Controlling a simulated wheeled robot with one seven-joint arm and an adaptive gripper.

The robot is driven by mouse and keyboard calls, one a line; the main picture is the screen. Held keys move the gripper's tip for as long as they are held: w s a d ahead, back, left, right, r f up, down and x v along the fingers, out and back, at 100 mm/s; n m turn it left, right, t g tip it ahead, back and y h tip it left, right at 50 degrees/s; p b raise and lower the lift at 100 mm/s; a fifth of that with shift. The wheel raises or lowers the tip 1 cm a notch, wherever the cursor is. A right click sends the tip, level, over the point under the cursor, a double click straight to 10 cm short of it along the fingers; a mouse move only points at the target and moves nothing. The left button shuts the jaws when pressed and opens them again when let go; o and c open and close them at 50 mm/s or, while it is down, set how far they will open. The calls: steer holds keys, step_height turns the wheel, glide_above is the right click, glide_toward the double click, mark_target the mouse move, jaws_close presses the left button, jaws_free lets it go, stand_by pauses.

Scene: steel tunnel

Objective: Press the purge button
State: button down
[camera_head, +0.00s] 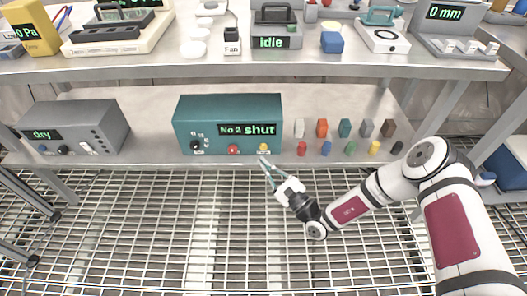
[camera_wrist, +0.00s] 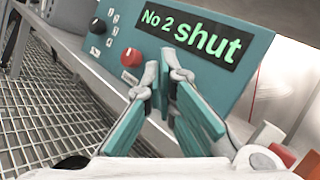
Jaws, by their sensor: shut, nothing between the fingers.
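A teal box (camera_head: 215,110) on the lower shelf has a green display (camera_head: 247,129) reading "No 2 shut". Its front carries a black knob (camera_head: 197,146), a red button (camera_head: 233,149) and a yellow button (camera_head: 263,147). The labels are too small to read, so I cannot tell which is purge. My gripper (camera_head: 264,160) is shut and empty, its tips just below and in front of the yellow button. In the wrist view, my gripper (camera_wrist: 168,68) points at the box front; the red button (camera_wrist: 131,57) shows left of the fingers, and the yellow button is hidden.
A grey box (camera_head: 75,125) reading "dry" stands left on the same shelf. Small coloured blocks and cylinders (camera_head: 345,138) stand right of the teal box. The upper shelf (camera_head: 270,68) holds several devices and overhangs the back. Open grating (camera_head: 150,230) lies in front.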

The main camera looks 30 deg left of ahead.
steer(key=shift+w+a+b, duration=0.25)
steer(key=shift+w+a, duration=0.1)
steer(key=shift+w, duration=0.25)
steer(key=shift+w+a+b, duration=0.2)
steer(key=shift+w+a, duration=0.15)
steer(key=shift+w, duration=0.25)
steer(key=shift+w+a, duration=0.1)
steer(key=shift+w, duration=0.1)
stand_by(0.5)
steer(key=shift+w+a, duration=0.1)
steer(key=shift+w, duration=0.1)
steer(key=shift+w+a+b, duration=0.25)
steer(key=shift+w+b, duration=0.05)
stand_by(1.0)
steer(key=shift+s+d, duration=0.1)
steer(key=shift+s+d+p, duration=0.35)
steer(key=shift+s+p, duration=0.15)
steer(key=shift+s, duration=0.1)
steer(key=shift+s, duration=0.1)
steer(key=shift+s+d+p, duration=0.45)
steer(key=shift+s, duration=0.25)
steer(key=shift+s+d+p, duration=0.4)
steer(key=shift+s+p, duration=0.1)
steer(key=shift+s, duration=0.15)
steer(key=shift+s+d+p, duration=0.45)
steer(key=shift+s, duration=0.25)
